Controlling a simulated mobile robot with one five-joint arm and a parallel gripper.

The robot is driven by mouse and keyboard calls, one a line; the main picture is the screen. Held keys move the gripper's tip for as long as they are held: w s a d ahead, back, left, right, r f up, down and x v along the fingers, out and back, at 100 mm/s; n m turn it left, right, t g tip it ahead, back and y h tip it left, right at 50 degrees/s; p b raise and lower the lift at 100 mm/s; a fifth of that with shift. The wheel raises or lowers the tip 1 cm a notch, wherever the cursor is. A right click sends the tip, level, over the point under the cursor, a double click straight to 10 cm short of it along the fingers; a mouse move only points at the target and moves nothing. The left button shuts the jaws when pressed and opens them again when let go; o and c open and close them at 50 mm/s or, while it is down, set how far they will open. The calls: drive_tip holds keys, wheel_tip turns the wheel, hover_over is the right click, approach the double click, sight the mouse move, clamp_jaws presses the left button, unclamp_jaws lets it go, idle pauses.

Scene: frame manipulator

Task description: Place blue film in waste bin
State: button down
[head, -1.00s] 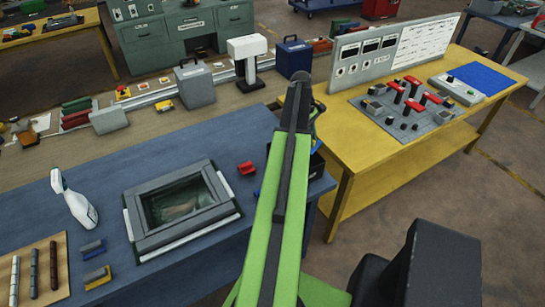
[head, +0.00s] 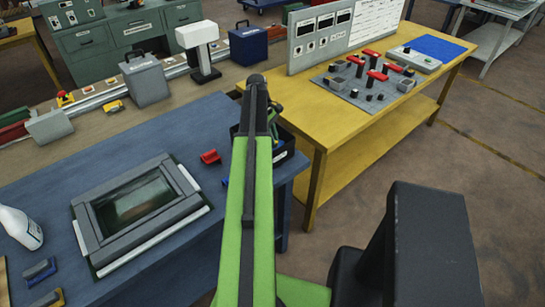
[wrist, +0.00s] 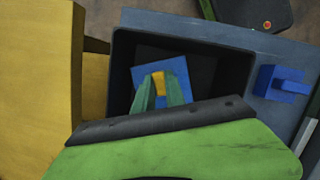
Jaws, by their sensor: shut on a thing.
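The blue film (wrist: 147,70) is a small flat blue square with a yellow part in its middle. My gripper (wrist: 159,88) has its two green fingers shut on that yellow part. In the wrist view the film shows inside the outline of the black waste bin (wrist: 121,62); how high it is over the bin floor I cannot tell. In the head view the dark bin (head: 287,150) is partly hidden behind my arm, at the right end of the blue bench, and the film is hidden.
A blue block (wrist: 283,83) lies on the bench right of the bin in the wrist view. The yellow table (head: 330,140) stands close beside the bin. A red block (head: 209,156) and a grey framed window (head: 140,205) are on the blue bench (head: 60,165).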

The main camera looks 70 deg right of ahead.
drive_tip(key=shift+f+b, duration=2.35)
drive_tip(key=shift+b, duration=0.05)
drive_tip(key=c, duration=1.4)
unclamp_jaws()
drive_tip(key=shift+r, duration=0.1)
drive_tip(key=shift+r, duration=0.1)
drive_tip(key=p+v, duration=1.2)
drive_tip(key=shift+s+r, duration=0.1)
